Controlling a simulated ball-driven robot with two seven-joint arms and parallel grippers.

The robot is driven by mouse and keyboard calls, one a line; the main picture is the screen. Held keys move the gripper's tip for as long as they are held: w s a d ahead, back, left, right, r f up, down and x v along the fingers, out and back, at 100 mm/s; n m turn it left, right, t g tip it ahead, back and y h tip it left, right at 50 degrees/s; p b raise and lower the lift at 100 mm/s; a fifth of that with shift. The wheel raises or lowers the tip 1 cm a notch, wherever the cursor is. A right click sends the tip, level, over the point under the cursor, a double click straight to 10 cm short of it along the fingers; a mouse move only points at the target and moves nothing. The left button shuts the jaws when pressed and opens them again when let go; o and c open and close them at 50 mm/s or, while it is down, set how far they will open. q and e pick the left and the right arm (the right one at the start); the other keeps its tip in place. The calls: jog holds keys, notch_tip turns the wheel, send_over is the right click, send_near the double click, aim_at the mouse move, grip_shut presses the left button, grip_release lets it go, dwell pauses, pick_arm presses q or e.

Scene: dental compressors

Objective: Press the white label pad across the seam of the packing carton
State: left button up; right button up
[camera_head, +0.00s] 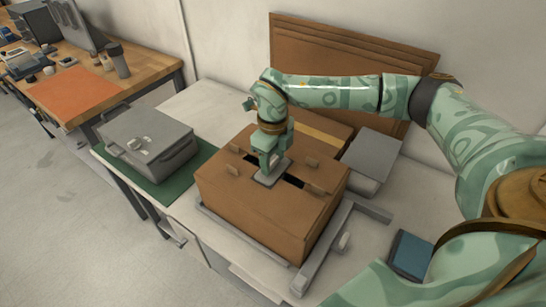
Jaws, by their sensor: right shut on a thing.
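The brown packing carton (245,213) stands on the white bench in the middle of the view. A dark seam gap (293,181) shows across its top, with several small brown tabs along it. My right gripper (269,170) points down over the middle of the carton top and is shut on the label pad (266,182). The pad looks light grey-white and flat, and lies at the seam. I cannot tell whether it touches the cardboard. The gripper hides part of the pad and seam. My left gripper is not in view.
A grey metal frame (325,252) surrounds the carton's base. A grey case (150,140) sits on a green mat (196,160) to the left. A grey box (372,157) stands behind right, and a blue item (411,253) lies front right. Brown boards (345,60) lean on the wall.

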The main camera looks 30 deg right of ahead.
aim_at(273, 161)
jog(key=shift+s+f, duration=0.15)
jog(key=shift+f, duration=0.1)
jog(key=o, duration=0.8)
jog(key=shift+o, duration=0.8)
notch_tip(273, 161, up, 16)
jog(key=p, duration=0.2)
jog(key=shift+r, duration=0.2)
